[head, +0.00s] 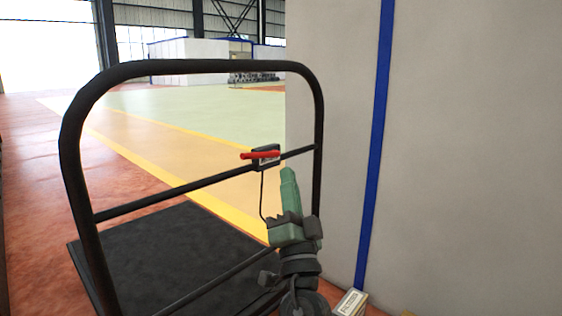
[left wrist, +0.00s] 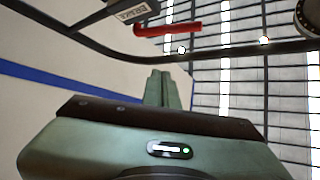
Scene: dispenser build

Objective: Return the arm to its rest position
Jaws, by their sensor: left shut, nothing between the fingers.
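My left gripper (head: 289,172) is green and points up in the head view, in front of the right side of a black cart handle frame. Its fingers are together with nothing between them. They also show shut in the left wrist view (left wrist: 166,74). Close to the left of the fingertips, a small dark box with a red lever (head: 261,155) is mounted on the frame's crossbar. The red lever (left wrist: 168,29) shows above the fingers in the left wrist view, with a visible gap. My right gripper is in neither view.
The cart's black handle frame (head: 69,150) rises from a flat, empty dark platform (head: 160,255). A pale wall (head: 460,150) with a blue stripe stands close on the right. A small labelled box (head: 350,303) is at the bottom edge. Open floor (head: 150,100) stretches away beyond the cart.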

